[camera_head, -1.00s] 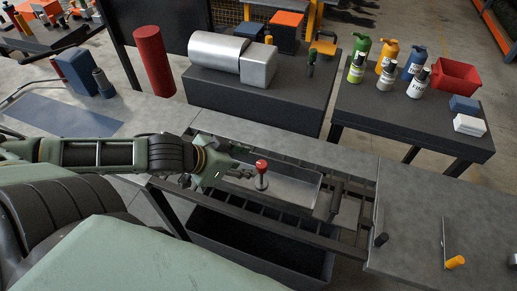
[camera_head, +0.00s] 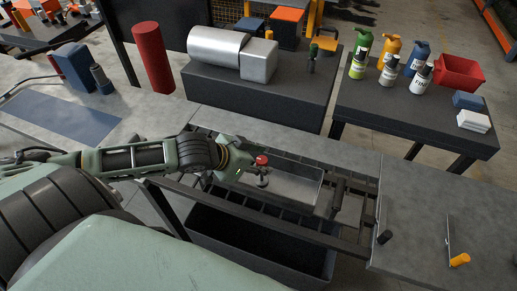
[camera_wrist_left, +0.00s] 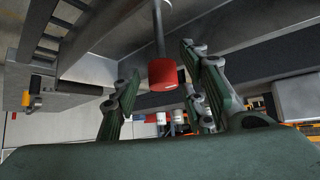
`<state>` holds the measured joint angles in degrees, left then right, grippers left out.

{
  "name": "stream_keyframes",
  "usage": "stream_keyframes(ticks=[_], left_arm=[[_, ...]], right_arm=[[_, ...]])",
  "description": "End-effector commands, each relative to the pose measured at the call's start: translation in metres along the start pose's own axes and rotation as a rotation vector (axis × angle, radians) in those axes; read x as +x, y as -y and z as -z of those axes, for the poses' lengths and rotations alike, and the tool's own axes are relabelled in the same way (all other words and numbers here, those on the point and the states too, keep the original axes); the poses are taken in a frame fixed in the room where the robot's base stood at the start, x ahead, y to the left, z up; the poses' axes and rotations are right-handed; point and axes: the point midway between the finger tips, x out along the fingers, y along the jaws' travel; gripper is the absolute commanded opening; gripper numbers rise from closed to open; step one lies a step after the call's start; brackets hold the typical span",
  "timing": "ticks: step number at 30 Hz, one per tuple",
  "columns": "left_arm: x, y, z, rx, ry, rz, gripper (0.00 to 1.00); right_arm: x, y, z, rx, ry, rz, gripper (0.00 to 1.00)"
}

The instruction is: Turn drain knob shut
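A red knob (camera_head: 262,160) on a thin upright metal stem stands by the metal trough (camera_head: 298,186) in the bench opening. It also shows in the left wrist view (camera_wrist_left: 163,74), where the picture appears upside down and the stem runs up from it. My left gripper (camera_head: 250,163) is beside the knob in the head view, its fingers partly hidden. In the left wrist view its fingers (camera_wrist_left: 160,85) are spread, with the knob seen between them and gaps on both sides. I cannot tell how deep the knob sits between them. My right gripper is not in view.
A dark bin (camera_head: 260,245) stands under the bench opening. Dark rails border the trough. Behind are a grey machine (camera_head: 232,52) and a table with bottles.

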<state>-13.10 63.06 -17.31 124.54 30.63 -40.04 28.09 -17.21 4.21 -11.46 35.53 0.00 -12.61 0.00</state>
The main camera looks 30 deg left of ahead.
Motion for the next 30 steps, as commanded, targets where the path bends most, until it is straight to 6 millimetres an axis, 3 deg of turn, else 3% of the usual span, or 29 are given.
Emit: stream_keyframes(ticks=[5,19,30], left_arm=[[0.0000,0.0000,0.0000,0.000,0.000,0.000,0.40],[-0.0002,-0.0008,0.0002,-0.001,-0.001,-0.002,0.00],[-0.0008,0.0005,0.0008,0.037,-0.002,-0.038,0.00]], right_arm=[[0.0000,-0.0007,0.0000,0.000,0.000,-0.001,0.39],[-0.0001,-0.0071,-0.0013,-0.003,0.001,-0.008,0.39],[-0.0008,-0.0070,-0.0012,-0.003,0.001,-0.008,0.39]])
